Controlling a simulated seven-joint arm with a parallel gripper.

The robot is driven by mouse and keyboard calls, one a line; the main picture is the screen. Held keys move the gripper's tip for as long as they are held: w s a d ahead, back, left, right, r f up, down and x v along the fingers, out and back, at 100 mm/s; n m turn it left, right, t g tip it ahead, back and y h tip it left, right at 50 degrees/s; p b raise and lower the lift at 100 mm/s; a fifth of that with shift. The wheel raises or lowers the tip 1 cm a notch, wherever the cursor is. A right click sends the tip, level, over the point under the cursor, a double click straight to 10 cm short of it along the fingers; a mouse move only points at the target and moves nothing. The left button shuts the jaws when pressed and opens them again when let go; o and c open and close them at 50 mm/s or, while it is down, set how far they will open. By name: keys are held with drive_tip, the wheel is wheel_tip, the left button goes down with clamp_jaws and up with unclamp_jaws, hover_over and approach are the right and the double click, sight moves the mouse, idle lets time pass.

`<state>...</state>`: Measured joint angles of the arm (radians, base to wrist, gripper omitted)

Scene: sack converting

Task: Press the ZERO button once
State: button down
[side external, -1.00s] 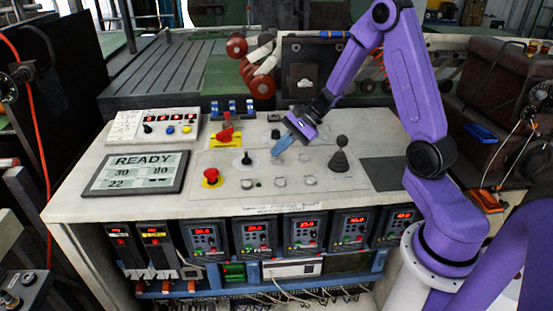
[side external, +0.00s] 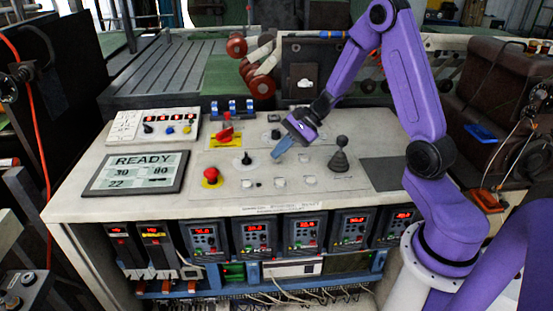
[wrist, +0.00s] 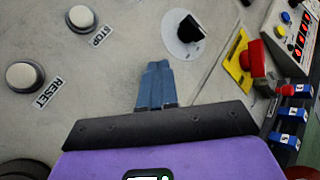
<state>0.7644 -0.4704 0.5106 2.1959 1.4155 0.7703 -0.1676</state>
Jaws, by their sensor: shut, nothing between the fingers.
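No button in view carries a readable ZERO label. A small white box (side external: 156,127) with red digit displays stands at the back left of the desk and has a black knob, a blue button (side external: 170,129) and a yellow button (side external: 187,129). The box also shows at the top right of the wrist view (wrist: 298,35). My gripper (side external: 276,156) is shut and empty, its blue fingers pointing down over the control panel. In the wrist view the fingertips (wrist: 157,65) are beside the black rotary knob (wrist: 190,30), apart from the buttons labelled RESET (wrist: 22,76) and STOP (wrist: 81,18).
A red switch on a yellow plate (side external: 228,138) stands between my gripper and the white box. A red mushroom button (side external: 211,175), a black joystick (side external: 339,158) and a READY screen (side external: 136,172) are also on the desk.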

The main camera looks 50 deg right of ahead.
sight(280, 159)
idle(0.6)
drive_tip(key=shift+r, duration=0.75)
drive_tip(key=shift+r, duration=2.5)
